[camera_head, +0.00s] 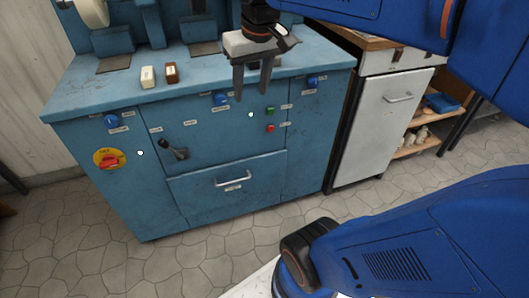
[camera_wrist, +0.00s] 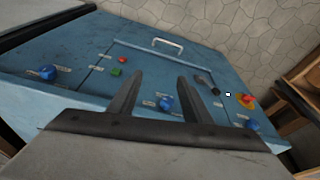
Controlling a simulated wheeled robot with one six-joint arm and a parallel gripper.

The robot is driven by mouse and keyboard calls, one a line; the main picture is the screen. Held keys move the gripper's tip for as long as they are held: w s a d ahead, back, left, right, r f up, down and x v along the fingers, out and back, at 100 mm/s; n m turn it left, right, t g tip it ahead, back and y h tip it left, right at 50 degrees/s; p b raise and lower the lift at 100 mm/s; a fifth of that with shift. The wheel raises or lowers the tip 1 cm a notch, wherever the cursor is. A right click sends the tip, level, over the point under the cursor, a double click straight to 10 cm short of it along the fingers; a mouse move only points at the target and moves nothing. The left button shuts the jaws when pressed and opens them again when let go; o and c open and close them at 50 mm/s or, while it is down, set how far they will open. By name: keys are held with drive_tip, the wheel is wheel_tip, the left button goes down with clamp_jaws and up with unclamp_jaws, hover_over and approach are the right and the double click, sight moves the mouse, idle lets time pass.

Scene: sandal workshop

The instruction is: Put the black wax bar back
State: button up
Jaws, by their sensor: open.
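I see no black wax bar in either view. Two small bars stand on the blue machine's top (camera_head: 100,92), a cream one (camera_head: 148,77) and a brown one (camera_head: 171,73), each with a light label. My gripper (camera_head: 252,92) is open and empty, in front of the machine's front edge and to the right of both bars. In the wrist view, the two fingers of my gripper (camera_wrist: 160,80) are spread apart over the blue front panel, with nothing between them.
The blue machine front has a drawer handle (camera_head: 232,178), a black lever (camera_head: 174,150), a red rotary switch (camera_head: 108,158) and several knobs and buttons. A white cabinet (camera_head: 380,125) and wooden shelves (camera_head: 420,145) stand to the right. The tiled floor (camera_head: 190,265) in front is clear.

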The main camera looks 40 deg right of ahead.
drive_tip(key=s+a+f+n+t, duration=0.1)
drive_tip(key=s+a+f, duration=0.2)
drive_tip(key=s+f, duration=0.7)
wheel_tip(320, 180, down, 3)
drive_tip(key=shift+s+a+r+t, duration=0.2)
drive_tip(key=shift+s+a+t, duration=0.1)
drive_tip(key=shift+s+t, duration=0.1)
drive_tip(key=shift+w, duration=0.1)
idle(0.7)
